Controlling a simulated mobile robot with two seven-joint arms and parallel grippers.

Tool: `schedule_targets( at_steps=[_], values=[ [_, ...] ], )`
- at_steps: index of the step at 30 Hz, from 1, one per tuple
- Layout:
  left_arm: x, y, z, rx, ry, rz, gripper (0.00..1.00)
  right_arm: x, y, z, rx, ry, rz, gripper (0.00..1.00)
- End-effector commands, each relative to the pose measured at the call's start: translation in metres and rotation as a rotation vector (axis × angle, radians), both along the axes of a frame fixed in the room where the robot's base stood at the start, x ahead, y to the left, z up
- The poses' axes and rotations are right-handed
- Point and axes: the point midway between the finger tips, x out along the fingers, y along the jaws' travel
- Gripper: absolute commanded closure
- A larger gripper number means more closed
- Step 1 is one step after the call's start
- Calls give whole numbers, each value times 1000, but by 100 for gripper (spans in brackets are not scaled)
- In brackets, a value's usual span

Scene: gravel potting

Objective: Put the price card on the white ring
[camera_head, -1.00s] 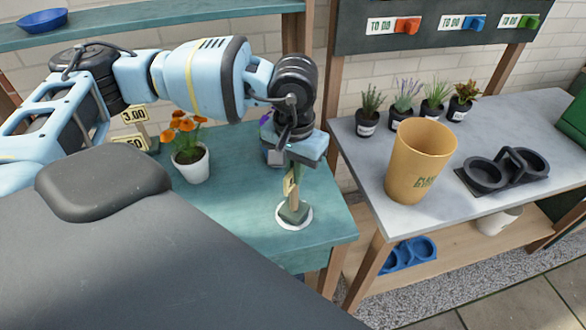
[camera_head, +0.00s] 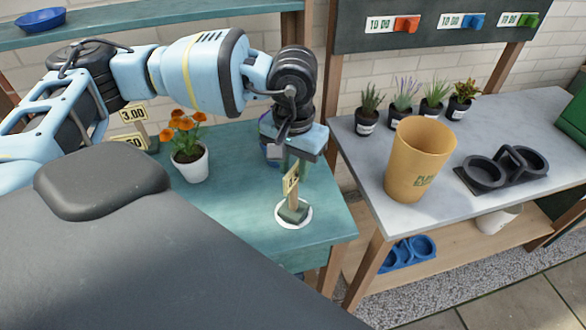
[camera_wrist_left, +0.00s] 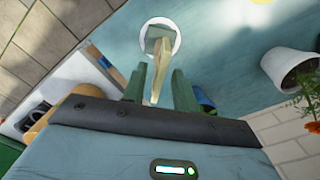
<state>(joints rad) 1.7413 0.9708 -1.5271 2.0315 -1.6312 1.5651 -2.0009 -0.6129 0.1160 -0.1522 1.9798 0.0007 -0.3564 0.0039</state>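The price card (camera_head: 291,179) stands upright on its green base block (camera_head: 294,211), which rests within the white ring (camera_head: 282,224) on the teal table. In the left wrist view the card (camera_wrist_left: 159,80) comes up from its base (camera_wrist_left: 158,34), with the white ring (camera_wrist_left: 177,43) around it. My left gripper (camera_head: 297,160) is just above and behind the card. Its two green fingers (camera_wrist_left: 159,88) are apart, one on each side of the card, with gaps showing. My right gripper is not in view.
A white pot with orange flowers (camera_head: 190,163) and other price cards (camera_head: 133,115) stand left on the teal table. A blue-purple object (camera_head: 268,130) is partly hidden behind my left gripper. The grey table at right holds a tan bucket (camera_head: 419,160), small plants and a black tray (camera_head: 502,170).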

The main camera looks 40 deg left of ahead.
Motion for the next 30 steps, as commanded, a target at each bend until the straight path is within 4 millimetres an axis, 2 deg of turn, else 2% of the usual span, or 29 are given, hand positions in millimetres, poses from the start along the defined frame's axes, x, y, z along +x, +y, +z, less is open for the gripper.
schedule_targets(
  at_steps=[9, 15, 21, 30],
  values=[
    [0, -1, 60, -1, 0, -2, 71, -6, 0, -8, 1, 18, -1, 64],
    [0, 0, 92, -1, 2, -2, 71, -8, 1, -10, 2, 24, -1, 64],
    [0, 0, 107, 1, 2, -2, 71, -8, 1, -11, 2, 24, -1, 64],
    [-1, 0, 110, 0, 2, -2, 71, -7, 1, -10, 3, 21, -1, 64]
  ],
)
